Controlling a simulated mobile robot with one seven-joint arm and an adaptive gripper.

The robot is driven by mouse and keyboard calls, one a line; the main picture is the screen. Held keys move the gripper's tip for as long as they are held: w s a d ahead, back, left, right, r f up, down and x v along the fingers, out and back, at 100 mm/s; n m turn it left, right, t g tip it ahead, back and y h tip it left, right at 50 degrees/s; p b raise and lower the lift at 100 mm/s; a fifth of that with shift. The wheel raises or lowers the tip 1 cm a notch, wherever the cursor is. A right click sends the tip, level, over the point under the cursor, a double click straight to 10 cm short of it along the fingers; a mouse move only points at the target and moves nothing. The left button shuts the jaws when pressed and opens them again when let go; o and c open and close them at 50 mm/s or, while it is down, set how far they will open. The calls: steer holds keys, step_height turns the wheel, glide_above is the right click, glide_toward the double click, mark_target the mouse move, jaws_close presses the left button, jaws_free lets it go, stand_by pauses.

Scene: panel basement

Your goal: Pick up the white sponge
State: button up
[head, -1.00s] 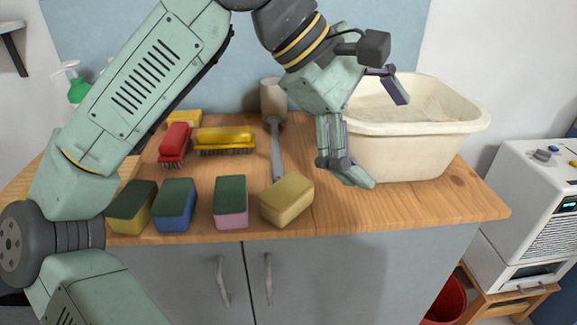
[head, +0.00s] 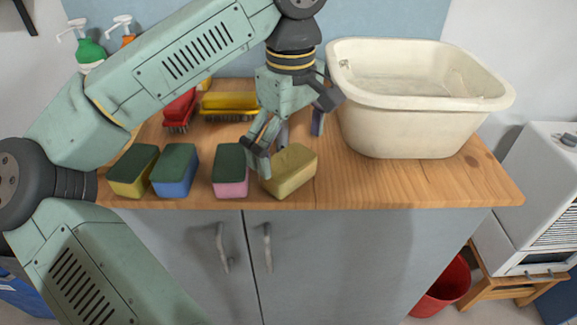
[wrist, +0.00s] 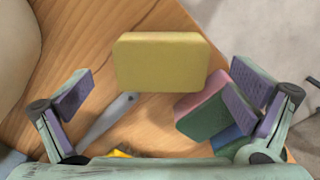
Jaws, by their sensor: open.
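A pale yellow sponge (head: 290,171) lies on the wooden counter near its front edge, the rightmost in a row of sponges. I see no clearly white sponge. My gripper (head: 288,142) points down, open and empty, at the yellow sponge; one finger shows at the sponge's left side and hides part of it. In the wrist view the yellow sponge (wrist: 161,62) lies ahead of and between the two open fingers (wrist: 158,100). A pink sponge with a green top (head: 230,171) is just left; in the wrist view it (wrist: 205,103) is close to the right finger.
A blue-and-green sponge (head: 175,171) and a yellow-and-green sponge (head: 133,171) lie further left. A red brush (head: 179,108) and a yellow brush (head: 228,103) lie behind. A cream basin (head: 420,125) stands at right. A grey handle (wrist: 107,119) lies near the left finger.

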mark_target(289, 160)
step_height(289, 160, down, 4)
steer(key=shift+a+f+p, duration=0.1)
steer(key=shift+p, duration=0.3)
steer(key=shift+c, duration=0.4)
steer(key=c, duration=0.8)
steer(key=shift+o, duration=0.2)
step_height(289, 160, up, 4)
steer(key=shift+s+f+b, duration=0.1)
steer(key=shift+f+b, duration=0.05)
steer(key=shift+b, duration=0.6)
steer(key=s+a+b, duration=0.1)
steer(key=s+a, duration=0.1)
steer(key=s, duration=0.5)
steer(key=s+a+r+b, duration=0.1)
steer(key=s+a, duration=0.2)
steer(key=s, duration=0.5)
steer(key=shift+r+b, duration=0.25)
steer(key=shift+b, duration=0.05)
